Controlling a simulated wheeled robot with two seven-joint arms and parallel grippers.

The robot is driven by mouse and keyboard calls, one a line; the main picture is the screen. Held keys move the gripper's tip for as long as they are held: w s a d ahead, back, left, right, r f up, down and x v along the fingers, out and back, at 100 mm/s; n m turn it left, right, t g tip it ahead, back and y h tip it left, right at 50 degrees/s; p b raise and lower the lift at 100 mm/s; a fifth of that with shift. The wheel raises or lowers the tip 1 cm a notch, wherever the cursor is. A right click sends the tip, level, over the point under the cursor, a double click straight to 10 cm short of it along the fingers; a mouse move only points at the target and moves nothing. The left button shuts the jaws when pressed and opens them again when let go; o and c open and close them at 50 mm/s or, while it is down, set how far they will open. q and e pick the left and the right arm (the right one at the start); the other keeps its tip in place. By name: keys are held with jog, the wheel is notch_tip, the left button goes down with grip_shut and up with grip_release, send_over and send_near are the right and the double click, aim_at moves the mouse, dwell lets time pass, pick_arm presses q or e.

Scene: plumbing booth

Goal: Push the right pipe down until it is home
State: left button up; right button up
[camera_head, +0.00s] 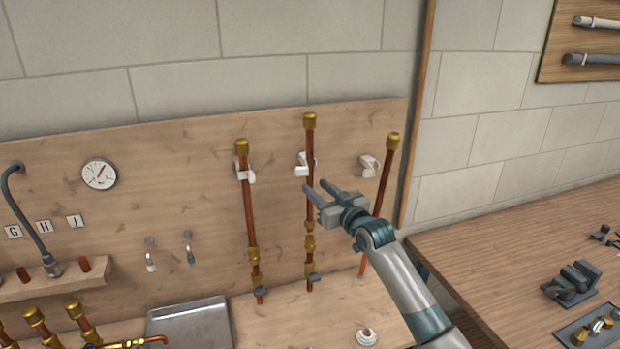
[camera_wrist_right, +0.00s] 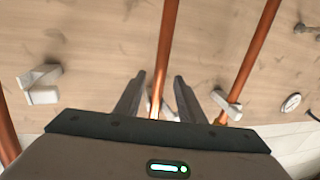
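The right pipe (camera_head: 383,185) is copper with a brass cap and leans, its top to the right. It stands apart from its white clip (camera_head: 369,165); whether its foot is seated in anything is unclear. My right gripper (camera_head: 315,189) is open near the middle pipe (camera_head: 310,150), left of the right pipe. In the right wrist view, the middle pipe (camera_wrist_right: 166,50) shows between the open fingers (camera_wrist_right: 157,92); contact cannot be told. There the right pipe (camera_wrist_right: 6,135) is at the left edge. My left gripper is in neither view.
The left pipe (camera_head: 248,205) stands in a white clip (camera_head: 244,172). A round white fitting (camera_head: 366,337) lies on the bench near my right forearm. A metal tray (camera_head: 190,322) is left. A wooden side bench (camera_head: 520,260) holds a vise (camera_head: 572,284) at right.

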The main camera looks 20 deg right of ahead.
aim_at(312, 184)
jog(key=shift+p+x, duration=0.65)
jog(key=shift+x, duration=1.65)
grip_shut()
